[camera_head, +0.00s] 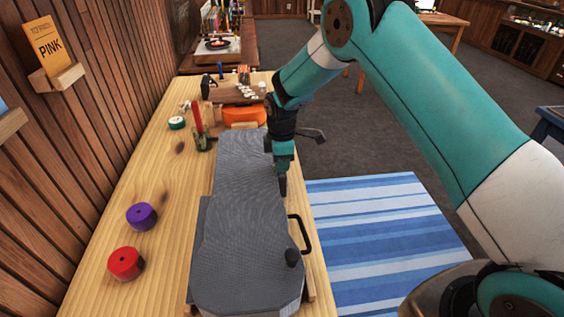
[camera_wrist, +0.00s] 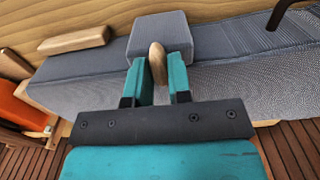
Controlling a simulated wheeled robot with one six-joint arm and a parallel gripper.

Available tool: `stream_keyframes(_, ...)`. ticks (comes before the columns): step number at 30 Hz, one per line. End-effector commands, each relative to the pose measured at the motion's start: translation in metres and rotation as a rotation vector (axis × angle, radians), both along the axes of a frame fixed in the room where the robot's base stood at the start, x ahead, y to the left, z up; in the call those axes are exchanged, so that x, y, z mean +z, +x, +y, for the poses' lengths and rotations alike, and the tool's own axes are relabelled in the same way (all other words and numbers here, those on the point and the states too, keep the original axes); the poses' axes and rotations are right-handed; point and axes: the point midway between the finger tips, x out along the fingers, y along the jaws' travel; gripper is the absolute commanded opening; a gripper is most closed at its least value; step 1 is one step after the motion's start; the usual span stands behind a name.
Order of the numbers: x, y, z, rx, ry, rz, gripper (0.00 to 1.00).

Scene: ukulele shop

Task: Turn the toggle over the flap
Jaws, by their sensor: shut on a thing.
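A long case covered in grey fabric (camera_head: 240,225) lies on the wooden bench. My gripper (camera_head: 283,188) is at the case's right side, pointing down. In the wrist view my gripper (camera_wrist: 158,82) is shut on a small rounded wooden toggle (camera_wrist: 157,62), which stands between the two teal fingers. A raised grey fabric block, seemingly the flap (camera_wrist: 160,34), is right behind the toggle. Whether the toggle overlaps the flap or only stands against it I cannot tell. In the head view the toggle is hidden by my gripper.
A black handle (camera_head: 301,236) and a dark knob (camera_head: 292,257) are on the case's near right. Purple (camera_head: 141,216) and red (camera_head: 125,263) cylinders stand on the bench's left. An orange object (camera_head: 244,115) and a jar (camera_head: 202,137) are behind. The blue striped rug (camera_head: 385,225) is clear.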

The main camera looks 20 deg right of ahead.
Motion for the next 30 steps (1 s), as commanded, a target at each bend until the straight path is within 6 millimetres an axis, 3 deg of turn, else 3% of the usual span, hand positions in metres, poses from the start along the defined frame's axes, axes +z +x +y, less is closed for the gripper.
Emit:
stream_keyframes(6, 0.001, 0.001, 0.0, 0.001, 0.001, -0.002, 0.0)
stream_keyframes(7, 0.001, 0.001, 0.0, 0.001, 0.001, -0.002, 0.23)
stream_keyframes(10, 0.001, 0.001, 0.0, 0.001, 0.001, -0.002, 0.45)
stream_keyframes(22, 0.009, 0.001, 0.0, -0.001, 0.0, -0.004, 0.45)
stream_keyframes(26, 0.031, 0.001, 0.0, -0.001, 0.002, -0.007, 0.45)
stream_keyframes(30, 0.066, 0.001, 0.0, 0.0, 0.002, -0.008, 0.45)
